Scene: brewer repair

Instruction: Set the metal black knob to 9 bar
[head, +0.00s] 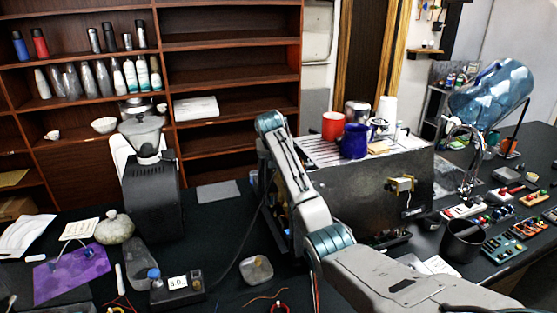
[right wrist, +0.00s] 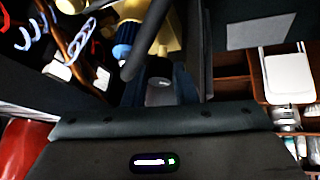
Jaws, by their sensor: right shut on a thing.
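The brewer (head: 365,180) is a dark boxy machine with a slatted top, standing on the table in the head view. My right arm reaches across in front of it to its left side, and its gripper is hidden in that view. In the right wrist view my right gripper (right wrist: 160,88) is shut on the black knob (right wrist: 159,70), a small dark piece between the fingers, inside the brewer's open side. The knob's markings and its setting cannot be read. My left gripper is not in view.
In the right wrist view a blue-collared fitting (right wrist: 126,40), brass parts and coiled wires lie close to the fingers. Mugs (head: 354,141) stand on the brewer. A grinder (head: 150,185) stands to its left, and a small display box (head: 177,285) lies in front.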

